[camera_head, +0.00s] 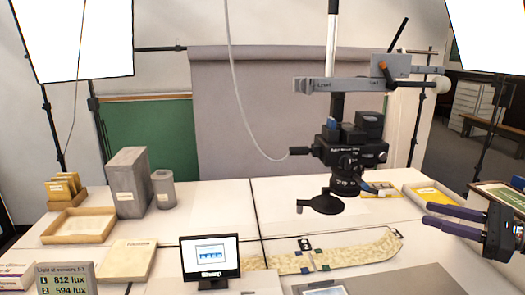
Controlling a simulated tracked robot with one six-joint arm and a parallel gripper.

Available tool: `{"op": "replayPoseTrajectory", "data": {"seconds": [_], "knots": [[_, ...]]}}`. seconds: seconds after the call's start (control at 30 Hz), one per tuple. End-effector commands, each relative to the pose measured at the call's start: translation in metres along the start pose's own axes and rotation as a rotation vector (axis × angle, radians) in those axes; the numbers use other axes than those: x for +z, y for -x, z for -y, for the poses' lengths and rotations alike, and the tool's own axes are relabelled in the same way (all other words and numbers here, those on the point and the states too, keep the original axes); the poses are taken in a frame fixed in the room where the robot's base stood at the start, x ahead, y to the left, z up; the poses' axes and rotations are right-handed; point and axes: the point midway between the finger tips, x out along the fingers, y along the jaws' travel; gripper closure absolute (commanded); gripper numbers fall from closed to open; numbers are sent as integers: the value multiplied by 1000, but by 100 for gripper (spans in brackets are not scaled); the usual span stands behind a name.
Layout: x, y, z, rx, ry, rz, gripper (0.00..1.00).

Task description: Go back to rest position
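My gripper (427,213) is at the right edge of the view, above the right side of the white table, with its fingers pointing left. Its two purple and grey fingers lie apart with a gap between them, and nothing shows between them. The rest of my arm is cut off by the right edge of the picture.
A copy-stand camera (351,150) hangs over the table (218,196) right of the middle. A long beige strip (340,256) lies below it. A small monitor (210,257) stands at the front. A grey box (129,183) and an open tray (78,226) are at left. A yellow-lined tray (431,196) lies near my gripper.

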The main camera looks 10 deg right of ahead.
Motion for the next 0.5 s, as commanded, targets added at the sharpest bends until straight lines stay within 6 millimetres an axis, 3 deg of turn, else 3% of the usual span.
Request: {"op": "replayPoseTrajectory", "data": {"seconds": [0.1, 0.2, 0.5], "knots": [[-42, -1, -15, 21, 35, -118, 71], [-70, 0, -36, 62, 82, -231, 71], [-108, -25, -119, 350, 338, -533, 71]]}}
